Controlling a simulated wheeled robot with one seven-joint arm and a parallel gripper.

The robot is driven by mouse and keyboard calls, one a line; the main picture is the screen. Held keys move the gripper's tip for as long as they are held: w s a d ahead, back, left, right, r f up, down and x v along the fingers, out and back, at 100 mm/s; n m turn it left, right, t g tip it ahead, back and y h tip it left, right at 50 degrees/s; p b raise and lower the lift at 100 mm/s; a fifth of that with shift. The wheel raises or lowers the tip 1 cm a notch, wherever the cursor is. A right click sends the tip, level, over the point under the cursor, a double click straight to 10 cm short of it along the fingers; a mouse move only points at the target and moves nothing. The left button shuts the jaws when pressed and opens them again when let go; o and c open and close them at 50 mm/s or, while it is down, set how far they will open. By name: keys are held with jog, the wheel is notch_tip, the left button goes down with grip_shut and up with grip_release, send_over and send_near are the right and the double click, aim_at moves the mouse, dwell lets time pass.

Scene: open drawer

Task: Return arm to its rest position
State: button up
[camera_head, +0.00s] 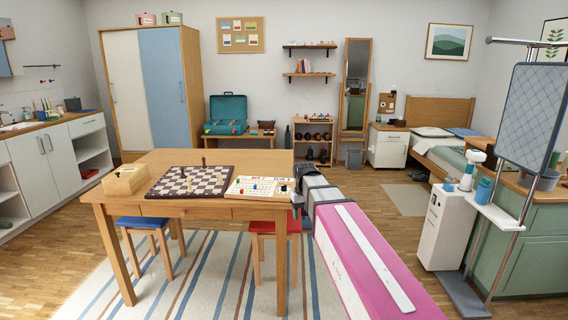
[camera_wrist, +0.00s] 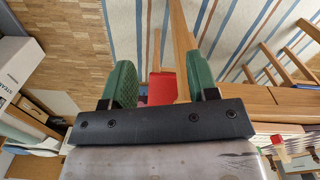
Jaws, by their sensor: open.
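My gripper (camera_head: 296,212) is at the right end of the wooden table (camera_head: 185,160), by its front right corner. My pink and white arm reaches up to it from the bottom right. In the wrist view its two green fingers (camera_wrist: 160,82) stand wide apart with nothing held between them. Past the fingers show a table leg, a red stool seat and the striped rug. The table's front apron holds a drawer front (camera_head: 190,208), which looks flush, though I cannot tell for sure.
A chessboard (camera_head: 190,182), a wooden box (camera_head: 125,179) and a white game board (camera_head: 259,188) lie on the table. A blue stool (camera_head: 144,222) and a red stool (camera_head: 262,228) stand at it. A white cabinet (camera_head: 447,228) and a metal stand (camera_head: 495,210) are at right.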

jog(key=s+d+f+m, duration=0.1)
jog(key=s+d+f, duration=0.4)
jog(key=s+f, duration=0.2)
jog(key=s+d+f+m, duration=0.2)
jog(key=s+d+f, duration=0.4)
jog(key=f, duration=0.6)
jog(key=shift+s+d, duration=0.3)
jog(key=shift+s, duration=0.6)
